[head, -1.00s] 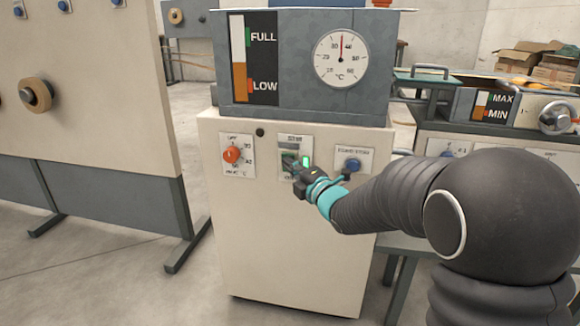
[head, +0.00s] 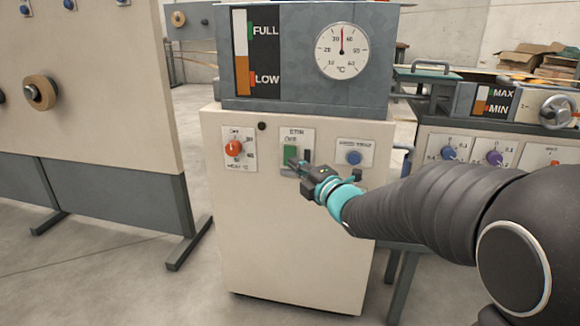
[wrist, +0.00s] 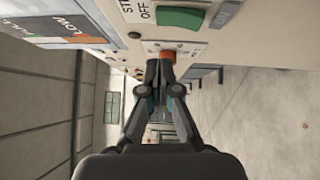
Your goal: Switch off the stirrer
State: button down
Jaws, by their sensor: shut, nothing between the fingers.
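The stirrer switch is a green rocker (head: 290,154) on a white plate marked STIR and OFF, on the front of the cream cabinet. A small lamp (head: 308,157) right of the rocker looks dark. In the wrist view the rocker (wrist: 180,18) and the dark lamp (wrist: 225,14) show at the top edge. My gripper (head: 295,165) is shut and empty, its tips near the lower part of the rocker in the head view. In the wrist view the gripper (wrist: 160,66) appears clear of the rocker. Its lower plate is partly hidden in the head view.
Above is a grey tank (head: 300,93) with a level gauge and dial thermometer (head: 342,50). Another machine (head: 500,103) stands at the right.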

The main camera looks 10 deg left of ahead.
jog(key=v, duration=0.7)
jog(key=shift+s+a+r, duration=0.2)
jog(key=shift+s+r, duration=0.05)
jog(key=shift+r, duration=0.25)
jog(key=w+d+f+m+g+h, duration=0.1)
jog(key=d+f+m+g+h, duration=0.1)
jog(key=d+f+m+h, duration=0.7)
jog(key=s+d+f+m+g+h+p, duration=0.1)
jog(key=s+d+f+m+g+h, duration=0.2)
jog(key=s+d+m, duration=0.4)
jog(key=s+d+m+g+p, duration=0.25)
jog(key=s+m+g, duration=0.4)
jog(key=s, duration=0.85)
jog(key=s+r+m+t+p, duration=0.2)
jog(key=s+r+m+p, duration=0.1)
jog(key=s+r, duration=0.4)
jog(key=shift+s+a+r+m+y+p, duration=0.3)
jog(key=shift+a+r+m, duration=0.05)
jog(key=shift+r, duration=0.3)
